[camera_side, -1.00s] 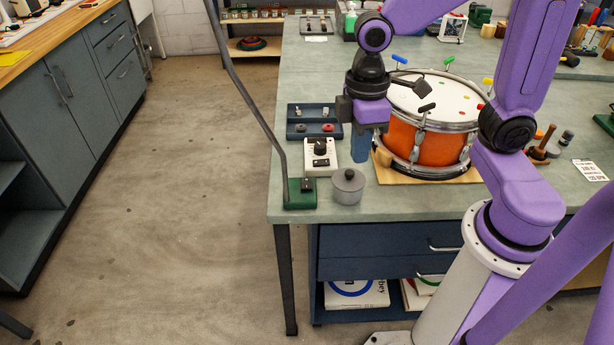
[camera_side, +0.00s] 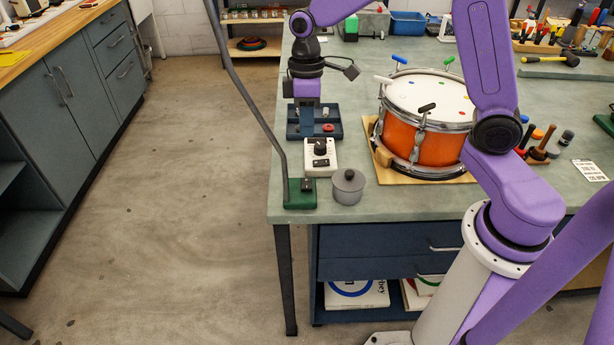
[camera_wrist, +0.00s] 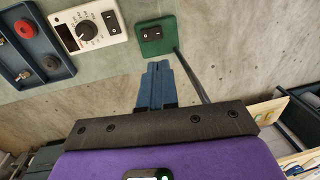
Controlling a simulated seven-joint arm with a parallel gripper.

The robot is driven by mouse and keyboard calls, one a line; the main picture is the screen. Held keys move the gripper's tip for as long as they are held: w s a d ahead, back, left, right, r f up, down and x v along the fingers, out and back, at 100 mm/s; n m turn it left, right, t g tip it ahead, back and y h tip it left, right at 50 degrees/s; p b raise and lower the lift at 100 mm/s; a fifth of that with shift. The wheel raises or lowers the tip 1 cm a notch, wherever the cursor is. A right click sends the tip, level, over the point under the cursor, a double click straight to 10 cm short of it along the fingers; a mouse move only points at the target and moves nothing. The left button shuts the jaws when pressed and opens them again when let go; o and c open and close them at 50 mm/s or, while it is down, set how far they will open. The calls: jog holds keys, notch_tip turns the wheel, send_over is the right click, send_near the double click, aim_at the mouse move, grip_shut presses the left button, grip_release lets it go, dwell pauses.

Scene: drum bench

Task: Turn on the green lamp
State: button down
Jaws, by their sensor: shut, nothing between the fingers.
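The green lamp's base (camera_side: 300,194) stands at the bench's front left corner, with a dark rocker switch (camera_side: 307,184) on top. Its thin grey pole (camera_side: 262,98) rises and leans left out of the side view, so the lamp head is hidden. In the wrist view the green base (camera_wrist: 156,36) lies just beyond my fingertips, with its black switch (camera_wrist: 152,34) facing the camera. My gripper (camera_side: 306,133) is shut and empty, pointing down over the blue parts tray. In the wrist view its blue fingers (camera_wrist: 158,68) are together and apart from the base.
A white dial box (camera_side: 320,157) stands behind the lamp base, and a grey lidded pot (camera_side: 348,187) stands right of it. The blue tray (camera_side: 337,127) holds small parts and a red piece. An orange drum (camera_side: 420,140) sits on a wooden board further right.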

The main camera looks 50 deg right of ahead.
aim_at(307, 188)
jog(key=f, duration=0.9)
jog(key=s+a+f, duration=0.1)
jog(key=f, duration=0.4)
jog(key=shift+s+a, duration=0.1)
jog(key=shift+s+f, duration=0.1)
jog(key=shift+f, duration=0.05)
dwell(0.3)
jog(key=shift+w+d+r, duration=0.3)
jog(key=shift+w+d, duration=0.2)
jog(key=shift+w, duration=0.05)
jog(key=shift+r, duration=0.1)
